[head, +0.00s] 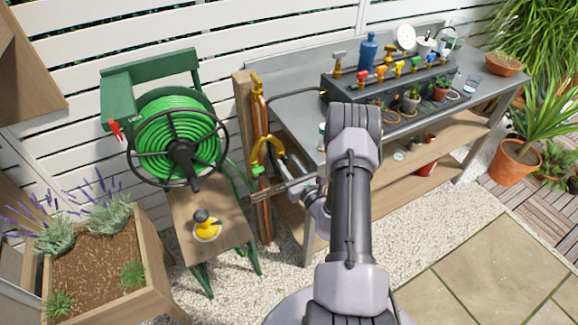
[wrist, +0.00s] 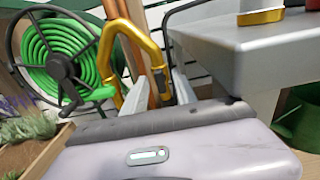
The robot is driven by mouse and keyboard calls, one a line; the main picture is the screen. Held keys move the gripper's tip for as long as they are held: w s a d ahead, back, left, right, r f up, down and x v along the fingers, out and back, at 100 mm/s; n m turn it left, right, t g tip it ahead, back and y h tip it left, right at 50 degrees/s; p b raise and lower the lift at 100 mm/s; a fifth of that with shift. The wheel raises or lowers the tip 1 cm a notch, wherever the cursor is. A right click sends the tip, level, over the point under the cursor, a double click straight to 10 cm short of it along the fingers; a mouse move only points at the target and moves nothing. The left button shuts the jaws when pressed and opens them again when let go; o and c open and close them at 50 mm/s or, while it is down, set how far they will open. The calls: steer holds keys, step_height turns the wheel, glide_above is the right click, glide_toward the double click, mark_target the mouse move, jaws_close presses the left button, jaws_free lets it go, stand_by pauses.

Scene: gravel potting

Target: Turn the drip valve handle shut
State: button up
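The valve manifold (head: 392,80) lies on the grey bench and carries several small taps with red, yellow and orange handles. I cannot tell which of them is the drip valve. My gripper (head: 277,180) is left of the bench's near corner, well away from the manifold. Its two grey fingers (wrist: 160,92) stand apart in the wrist view, and it looks open. A yellow arched pipe (head: 268,145) with a green end is close by the fingers; it also shows in the wrist view (wrist: 143,35). I cannot tell whether they touch. The manifold is out of the wrist view.
The bench (head: 300,125) is to the right of my gripper, its edge close. A green hose reel (head: 180,140) is at the left, beside a wooden post (head: 242,110). A lavender planter (head: 95,270) stands at the front left. Paving (head: 490,265) at the right is clear.

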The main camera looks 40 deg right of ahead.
jaws_close()
steer(key=shift+m, duration=0.3)
steer(key=m+p, duration=0.2)
steer(key=m, duration=0.1)
steer(key=shift+m, duration=0.3)
steer(key=m+p, duration=0.1)
steer(key=m, duration=0.3)
steer(key=shift+d+m+p, duration=0.1)
steer(key=shift+m+p, duration=0.2)
steer(key=shift+f+m+p, duration=0.15)
steer(key=shift+m+p, duration=0.3)
steer(key=shift+m, duration=1.8)
steer(key=shift+f+m+p, duration=0.1)
steer(key=shift+m+p, duration=0.3)
steer(key=shift+m, duration=1.85)
